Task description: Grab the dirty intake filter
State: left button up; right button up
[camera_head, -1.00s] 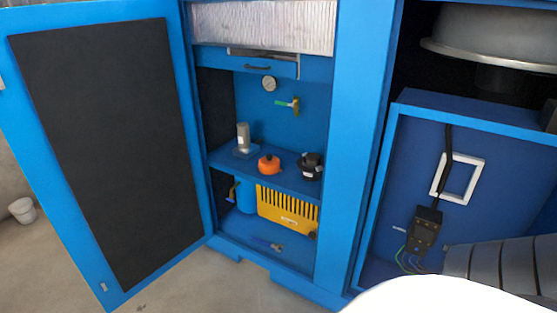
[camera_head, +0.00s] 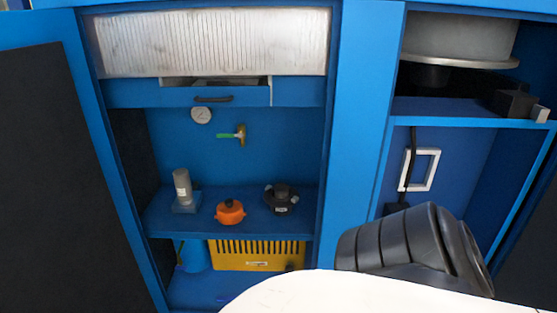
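A pleated, whitish-grey filter panel (camera_head: 212,42) fills the top opening of the blue cabinet; it looks like the intake filter. Light brownish marks show near its edges. Below it is a blue drawer-like panel (camera_head: 240,95) with a dark handle (camera_head: 213,99). Neither of my grippers is in view. A dark ribbed part and a white surface, which look like my own body, cover the lower right.
A shelf holds a grey cylinder (camera_head: 182,188), an orange pot-like part (camera_head: 229,211) and a black part (camera_head: 281,198). A gauge (camera_head: 201,115) and a green-handled valve (camera_head: 232,136) are on the back wall. The open blue door (camera_head: 75,100) stands at left.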

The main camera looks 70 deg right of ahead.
aim_at(281, 190)
jog(key=z, duration=0.95)
jog(key=i, duration=1.05)
jog(key=z, duration=1.25)
